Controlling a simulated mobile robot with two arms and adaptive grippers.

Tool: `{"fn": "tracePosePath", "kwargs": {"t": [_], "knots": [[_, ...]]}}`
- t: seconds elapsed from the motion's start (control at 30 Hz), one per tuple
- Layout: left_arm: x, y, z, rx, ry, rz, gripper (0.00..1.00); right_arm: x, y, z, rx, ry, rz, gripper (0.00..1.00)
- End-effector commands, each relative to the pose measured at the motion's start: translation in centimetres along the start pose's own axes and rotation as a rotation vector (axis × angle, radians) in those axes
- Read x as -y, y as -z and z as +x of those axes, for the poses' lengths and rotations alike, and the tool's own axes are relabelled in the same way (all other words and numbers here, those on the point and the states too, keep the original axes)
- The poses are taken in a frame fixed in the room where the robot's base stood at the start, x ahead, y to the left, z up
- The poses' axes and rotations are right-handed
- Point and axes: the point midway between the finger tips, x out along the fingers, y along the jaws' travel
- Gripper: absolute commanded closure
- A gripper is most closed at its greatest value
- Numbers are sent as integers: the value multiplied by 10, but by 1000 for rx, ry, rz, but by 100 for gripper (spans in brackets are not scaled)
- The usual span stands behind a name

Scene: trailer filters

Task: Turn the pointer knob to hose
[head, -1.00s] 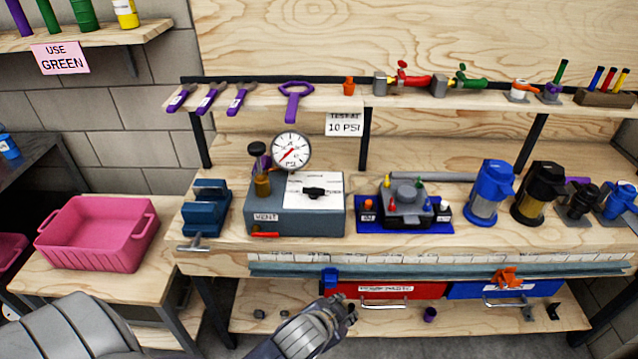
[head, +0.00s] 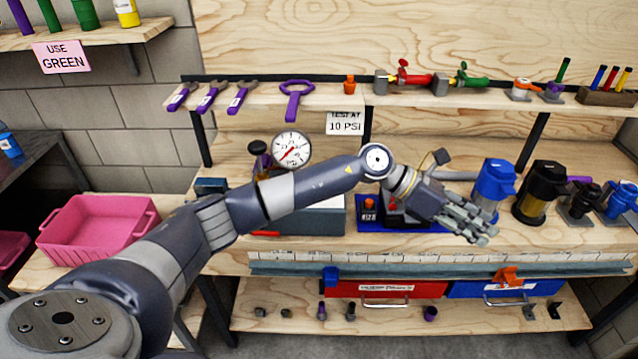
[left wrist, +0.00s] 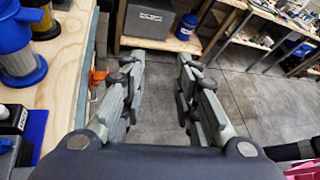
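The grey test box (head: 300,222) stands on the bench with a round pressure gauge (head: 291,150) above it. My left arm crosses in front of the box and hides the black pointer knob, its label plate nearly entirely, and the knob's present setting. My left gripper (head: 478,228) is to the right of the box, in front of the blue filter housing (head: 492,190), and points right. In the left wrist view its fingers (left wrist: 157,65) are spread apart with nothing between them, above the floor. My right gripper is not in view.
A blue tray (head: 368,222) with small fittings is partly behind my left arm. A black filter housing (head: 538,190) stands to the right. A pink bin (head: 98,235) sits at left. A "TEST AT 10 PSI" sign (head: 345,123) hangs from the shelf. The bench front is mostly clear.

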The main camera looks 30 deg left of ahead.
Motion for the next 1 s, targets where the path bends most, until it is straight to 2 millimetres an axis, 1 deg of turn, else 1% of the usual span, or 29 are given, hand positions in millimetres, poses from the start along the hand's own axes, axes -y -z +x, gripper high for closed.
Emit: {"fn": "tracePosePath", "kwargs": {"t": [0.03,0.07,0.1,0.17,0.2,0.23,0.27,0.3,0.37,0.4,0.5,0.6,0.67,0.77,0.87,1.0], "knots": [[-22,11,-21,-125,-35,75,72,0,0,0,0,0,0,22],[-34,20,-34,-202,-50,112,72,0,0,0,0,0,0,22],[-49,31,-54,-305,-71,155,72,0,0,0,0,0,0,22],[-72,45,-91,-460,-104,202,72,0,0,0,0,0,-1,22],[-86,53,-119,-562,-125,220,72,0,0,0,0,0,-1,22],[-95,58,-142,-635,-141,229,72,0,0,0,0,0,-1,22],[-103,62,-164,-704,-155,233,72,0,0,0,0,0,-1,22],[-111,66,-194,-790,-173,230,72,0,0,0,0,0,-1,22],[-119,70,-236,-902,-195,216,72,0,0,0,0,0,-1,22],[-122,71,-260,-963,-207,202,72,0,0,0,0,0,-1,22],[-123,72,-307,-1074,-225,163,72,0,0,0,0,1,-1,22],[-121,73,-331,-1129,-230,138,72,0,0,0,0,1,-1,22],[-121,76,-336,-1143,-231,130,72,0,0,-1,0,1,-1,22],[-123,84,-334,-1148,-229,127,72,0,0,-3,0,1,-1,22],[-126,98,-327,-1147,-227,127,72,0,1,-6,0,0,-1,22],[-132,122,-316,-1145,-226,127,72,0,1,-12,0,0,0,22]]}}
